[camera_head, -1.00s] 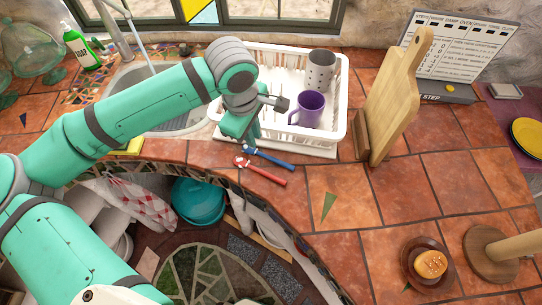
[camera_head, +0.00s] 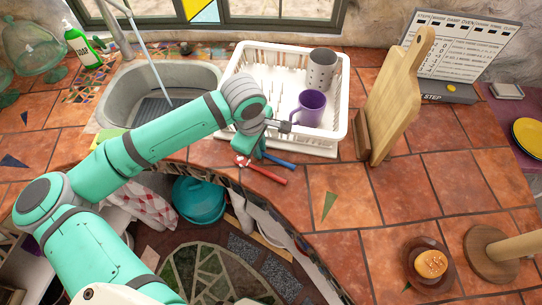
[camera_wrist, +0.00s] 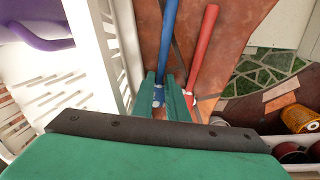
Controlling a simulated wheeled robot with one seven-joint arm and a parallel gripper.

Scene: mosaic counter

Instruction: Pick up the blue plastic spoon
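The blue plastic spoon (camera_head: 280,162) lies on the tiled counter in front of the dish rack. Its blue handle also shows in the wrist view (camera_wrist: 168,30), pointing away from my gripper. A red-handled utensil (camera_head: 268,174) lies beside it, to the right of the spoon in the wrist view (camera_wrist: 203,50). My gripper (camera_head: 258,156) is low over the spoon, pointing down. In the wrist view its two green fingers (camera_wrist: 165,92) stand close together, with part of the spoon visible between them. Whether they press on it cannot be told. The spoon's far end is mostly hidden.
The white dish rack (camera_head: 340,104) stands just behind, holding a purple mug (camera_head: 308,108) and a grey holed cup (camera_head: 321,69). A cutting board (camera_head: 396,100) stands upright to the right. The counter's front edge is close. Tiles to the right are largely clear.

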